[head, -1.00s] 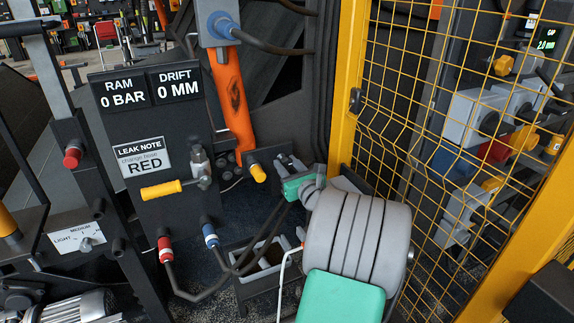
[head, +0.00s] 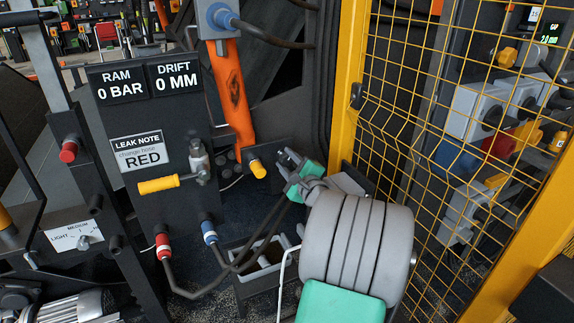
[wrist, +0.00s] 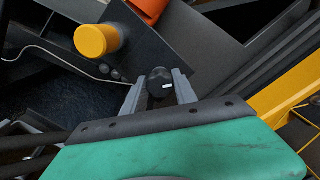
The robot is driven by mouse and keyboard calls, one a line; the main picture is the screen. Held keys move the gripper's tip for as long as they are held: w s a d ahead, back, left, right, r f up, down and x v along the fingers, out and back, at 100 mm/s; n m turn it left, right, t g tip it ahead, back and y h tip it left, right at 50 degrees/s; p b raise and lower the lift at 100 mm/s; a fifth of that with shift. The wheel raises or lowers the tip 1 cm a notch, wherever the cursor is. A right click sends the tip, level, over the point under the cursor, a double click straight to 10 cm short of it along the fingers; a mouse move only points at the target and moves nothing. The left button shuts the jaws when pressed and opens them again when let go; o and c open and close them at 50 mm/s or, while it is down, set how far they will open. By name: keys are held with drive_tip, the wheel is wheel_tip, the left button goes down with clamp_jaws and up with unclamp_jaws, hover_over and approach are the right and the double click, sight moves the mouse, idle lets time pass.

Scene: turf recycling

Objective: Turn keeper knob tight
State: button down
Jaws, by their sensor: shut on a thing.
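A small black knob (wrist: 160,84) with a white mark stands between my fingertips in the wrist view, on a dark plate. My gripper (wrist: 157,88) is shut on it, with one grey finger on each side. In the head view my gripper (head: 287,157) is at the right end of the dark bracket, just right of a yellow-capped peg (head: 257,168). There the black knob is mostly hidden by the fingers. The yellow cap also shows at the upper left of the wrist view (wrist: 97,40), apart from my fingers.
Left of my gripper stands a black panel (head: 125,225) with a yellow-handled valve (head: 158,185) and red and blue hose couplings. An orange ram (head: 231,95) rises behind. A yellow mesh guard (head: 345,90) is close on the right. A grey bin (head: 262,268) sits below.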

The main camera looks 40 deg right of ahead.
drive_tip(key=n+b, duration=0.3)
drive_tip(key=n, duration=0.2)
drive_tip(key=shift+f, duration=0.2)
drive_tip(key=shift+r+n+b, duration=0.1)
drive_tip(key=shift+n+b, duration=0.45)
drive_tip(key=shift+n, duration=0.25)
drive_tip(key=c, duration=1)
unclamp_jaws()
drive_tip(key=shift+o, duration=0.2)
drive_tip(key=v, duration=0.7)
drive_tip(key=shift+s, duration=0.4)
